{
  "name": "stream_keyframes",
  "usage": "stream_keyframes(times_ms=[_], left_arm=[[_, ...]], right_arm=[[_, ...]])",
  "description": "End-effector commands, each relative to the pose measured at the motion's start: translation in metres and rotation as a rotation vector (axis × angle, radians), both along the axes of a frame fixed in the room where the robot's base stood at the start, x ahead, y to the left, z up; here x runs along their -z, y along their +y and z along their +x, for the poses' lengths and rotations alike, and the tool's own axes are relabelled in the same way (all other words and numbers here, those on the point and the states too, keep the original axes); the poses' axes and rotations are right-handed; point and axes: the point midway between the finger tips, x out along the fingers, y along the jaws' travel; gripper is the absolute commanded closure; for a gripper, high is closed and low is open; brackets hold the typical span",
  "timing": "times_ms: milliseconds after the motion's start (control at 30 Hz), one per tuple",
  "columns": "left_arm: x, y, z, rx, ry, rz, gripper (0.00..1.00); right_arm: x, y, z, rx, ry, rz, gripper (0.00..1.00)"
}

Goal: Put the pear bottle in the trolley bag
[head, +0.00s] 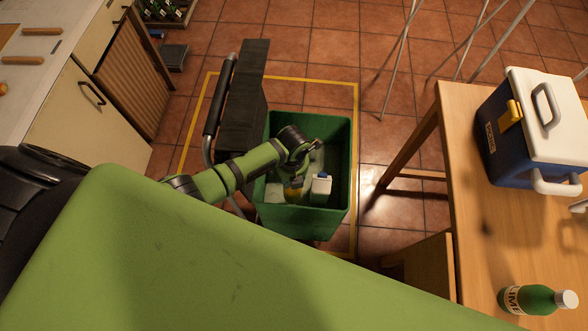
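The green trolley bag (335,215) stands open on the floor, with a dark frame and handle on its left. My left arm reaches over its rim. My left gripper (308,163) is inside the opening, its fingers appearing spread apart with nothing clearly held. A yellowish thing (293,192) lies in the bag just below one finger; it may be the pear bottle, but it is partly hidden and I see no label. A green bottle (530,299) with a pale cap lies on its side on the wooden table at right; its label is only partly readable. My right gripper is not in view.
The bag also holds a white carton with a blue cap (321,187) and a pale item (274,193). A blue and white cooler (540,125) stands on the wooden table (470,235). A counter (45,60) is at left. Yellow floor tape surrounds the bag.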

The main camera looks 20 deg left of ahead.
Motion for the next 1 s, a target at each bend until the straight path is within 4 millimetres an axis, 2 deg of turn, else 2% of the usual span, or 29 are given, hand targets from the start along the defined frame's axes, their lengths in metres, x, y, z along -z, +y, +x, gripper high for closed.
stream_keyframes(times_ms=[33,233,467,900,933,967,1000], left_arm=[[0.015,0.000,0.001,-0.001,-0.001,-0.001,1.00],[0.025,-0.001,0.001,0.000,-0.001,-0.002,1.00],[0.055,-0.001,0.000,0.001,0.000,-0.001,1.00],[0.058,0.000,0.001,0.002,-0.002,-0.001,1.00],[0.058,0.000,0.000,0.002,0.000,0.000,0.65],[0.057,0.000,0.000,0.002,0.000,0.000,0.53],[0.057,0.000,0.000,0.001,0.000,0.000,0.46]], right_arm=[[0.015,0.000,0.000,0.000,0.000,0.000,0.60],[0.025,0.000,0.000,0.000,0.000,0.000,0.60],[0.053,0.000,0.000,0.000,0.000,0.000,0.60],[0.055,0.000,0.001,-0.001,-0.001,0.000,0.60],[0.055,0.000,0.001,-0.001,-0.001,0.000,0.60],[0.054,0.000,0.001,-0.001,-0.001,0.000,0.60],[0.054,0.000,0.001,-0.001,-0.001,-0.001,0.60]])
